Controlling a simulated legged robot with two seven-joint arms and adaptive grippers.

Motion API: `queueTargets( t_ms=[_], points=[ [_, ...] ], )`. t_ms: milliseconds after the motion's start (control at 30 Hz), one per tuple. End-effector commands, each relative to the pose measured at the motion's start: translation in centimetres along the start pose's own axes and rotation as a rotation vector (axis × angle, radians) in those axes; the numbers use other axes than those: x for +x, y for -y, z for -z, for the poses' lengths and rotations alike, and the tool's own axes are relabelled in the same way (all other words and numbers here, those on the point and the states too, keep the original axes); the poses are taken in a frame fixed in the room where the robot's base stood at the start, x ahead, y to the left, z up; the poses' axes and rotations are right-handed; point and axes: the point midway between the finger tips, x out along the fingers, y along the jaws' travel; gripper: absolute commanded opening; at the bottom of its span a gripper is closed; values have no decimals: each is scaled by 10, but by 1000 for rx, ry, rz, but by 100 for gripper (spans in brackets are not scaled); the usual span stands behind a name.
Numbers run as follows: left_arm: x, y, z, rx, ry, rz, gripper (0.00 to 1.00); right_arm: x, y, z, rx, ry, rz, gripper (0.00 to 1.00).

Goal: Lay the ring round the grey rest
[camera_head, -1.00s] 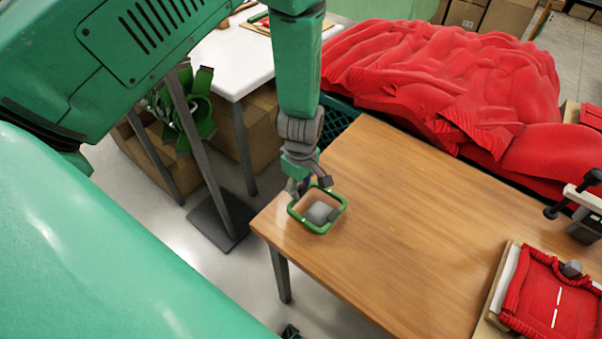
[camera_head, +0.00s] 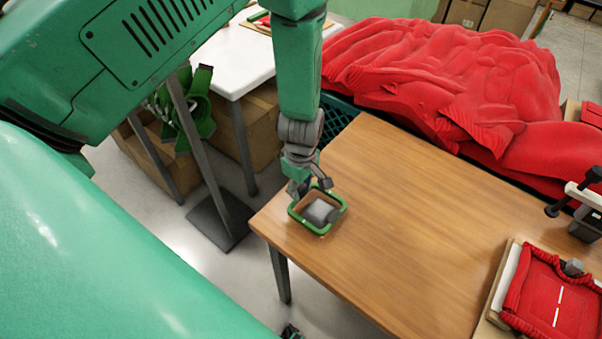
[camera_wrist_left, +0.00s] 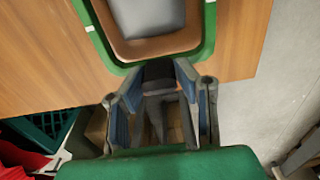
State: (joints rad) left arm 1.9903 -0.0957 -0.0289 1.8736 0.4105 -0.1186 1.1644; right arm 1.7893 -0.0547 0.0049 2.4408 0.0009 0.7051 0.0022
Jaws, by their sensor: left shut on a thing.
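The green ring (camera_head: 339,212), a rounded square frame with a brown inner side, is at the left corner of the wooden table. My left gripper (camera_head: 313,186) is shut on its far edge, fingers pointing down. The grey rest (camera_head: 320,211) shows inside the ring's opening. In the left wrist view the ring (camera_wrist_left: 207,38) surrounds the grey rest (camera_wrist_left: 146,14), and my left gripper (camera_wrist_left: 160,75) is at the ring's near side. I cannot tell whether the ring touches the table.
The wooden table (camera_head: 400,220) is clear in the middle. A red garment on a board (camera_head: 550,295) lies at the right, beside a black-handled device (camera_head: 582,205). A big red cloth heap (camera_head: 450,80) lies behind. A white table (camera_head: 235,60) stands back left.

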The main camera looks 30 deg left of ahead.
Motion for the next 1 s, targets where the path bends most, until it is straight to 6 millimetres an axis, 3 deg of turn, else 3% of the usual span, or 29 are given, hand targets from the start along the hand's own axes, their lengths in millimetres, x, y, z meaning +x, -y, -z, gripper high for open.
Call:
queueTargets(
  t_ms=[767,800,833,1000],
  points=[
    [16,0,0,0,0,0,0,9,0,0,0,0,0,38],
    [16,0,0,0,0,0,40,8,0,0,0,0,0,38],
    [16,0,0,0,0,0,50,8,0,0,0,0,0,38],
    [15,0,0,0,0,0,50,8,0,0,0,0,0,38]
  ],
)
